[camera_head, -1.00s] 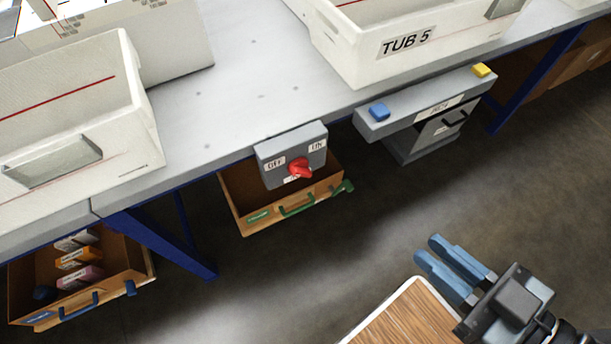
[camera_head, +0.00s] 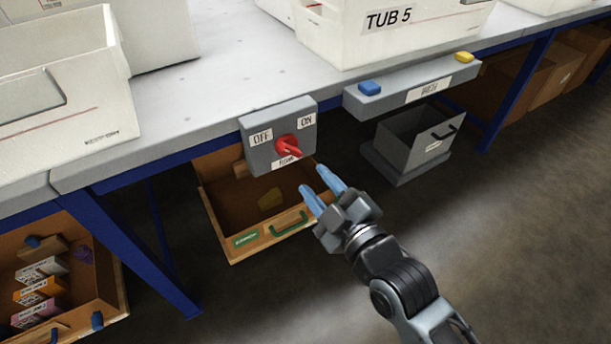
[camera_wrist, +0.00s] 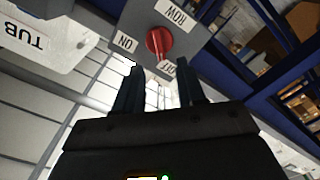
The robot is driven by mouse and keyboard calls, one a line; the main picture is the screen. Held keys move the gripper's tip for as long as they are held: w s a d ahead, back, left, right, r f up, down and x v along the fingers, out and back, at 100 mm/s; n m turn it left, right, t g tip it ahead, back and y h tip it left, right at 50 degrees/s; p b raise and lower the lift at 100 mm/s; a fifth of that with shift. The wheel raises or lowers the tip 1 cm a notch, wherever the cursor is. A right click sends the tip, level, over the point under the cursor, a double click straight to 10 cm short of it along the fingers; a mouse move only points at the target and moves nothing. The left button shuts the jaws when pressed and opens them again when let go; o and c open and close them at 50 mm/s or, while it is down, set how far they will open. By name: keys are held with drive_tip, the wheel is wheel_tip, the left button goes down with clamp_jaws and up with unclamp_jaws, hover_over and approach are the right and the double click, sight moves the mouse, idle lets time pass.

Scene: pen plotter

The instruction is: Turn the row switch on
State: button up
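The row switch is a grey box (camera_head: 262,125) on the front edge of the bench, with an OFF label on the left and an ON label on the right. Its red knob (camera_head: 288,147) has a handle slanting down to the right. In the wrist view the red knob (camera_wrist: 158,43) is beyond my fingertips. My gripper (camera_head: 320,186) is just below and right of the knob in the head view, with its blue fingers apart and nothing between them. The wrist view also shows the open gripper (camera_wrist: 160,82). I see no contact with the knob.
A wooden drawer (camera_head: 222,190) stands open under the switch. Tub 5 (camera_head: 365,45) is on the bench above. A blue bench leg (camera_head: 150,250) stands at left.

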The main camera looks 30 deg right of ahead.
sight(293, 153)
drive_tip(key=shift+w, duration=4)
clamp_jaws()
